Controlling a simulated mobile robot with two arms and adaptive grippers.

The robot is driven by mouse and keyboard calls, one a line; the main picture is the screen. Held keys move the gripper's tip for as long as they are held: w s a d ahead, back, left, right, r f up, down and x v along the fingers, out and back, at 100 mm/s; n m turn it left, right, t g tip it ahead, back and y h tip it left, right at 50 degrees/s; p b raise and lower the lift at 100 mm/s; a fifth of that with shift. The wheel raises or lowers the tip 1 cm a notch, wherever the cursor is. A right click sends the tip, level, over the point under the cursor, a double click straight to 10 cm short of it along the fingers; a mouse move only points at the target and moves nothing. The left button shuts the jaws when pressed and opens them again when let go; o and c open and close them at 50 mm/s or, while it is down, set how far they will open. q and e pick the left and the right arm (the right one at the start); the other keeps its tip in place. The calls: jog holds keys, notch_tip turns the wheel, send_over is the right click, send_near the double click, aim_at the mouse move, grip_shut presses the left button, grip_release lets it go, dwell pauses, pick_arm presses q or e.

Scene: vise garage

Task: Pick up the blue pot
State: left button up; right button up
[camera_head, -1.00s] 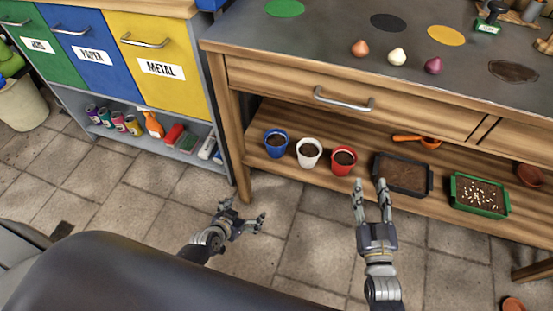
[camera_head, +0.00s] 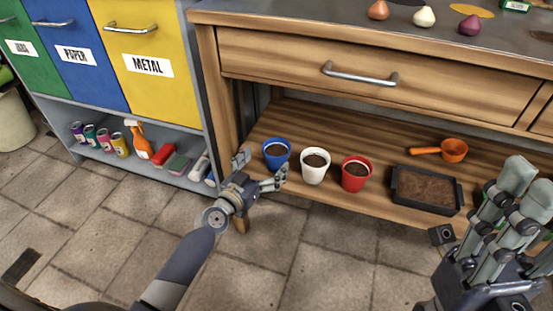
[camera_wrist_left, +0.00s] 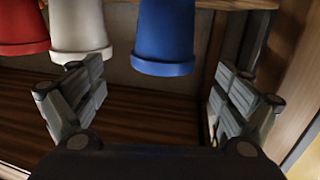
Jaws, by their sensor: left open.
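No contact with the fingers shows. My right gripper (camera_head: 525,190) is open and empty at the lower right, well away from the pots.
A white pot (camera_head: 315,166) stands close right of the blue one, then a red pot (camera_head: 356,174). A black tray (camera_head: 427,189) and orange scoop (camera_head: 453,150) are farther right. The table leg (camera_head: 220,90) is close on the left. The drawer (camera_head: 385,85) overhangs the shelf.

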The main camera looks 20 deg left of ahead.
aim_at(283, 142)
pick_arm(q)
jog(key=shift+f+b+x, duration=0.1)
jog(key=shift+b+x, duration=0.3)
jog(key=shift+x, duration=1.35)
jog(key=shift+f+b+x, duration=0.15)
jog(key=shift+b+x, duration=0.25)
jog(key=shift+x, duration=1.35)
jog(key=shift+a, duration=0.2)
jog(key=c, duration=1.3)
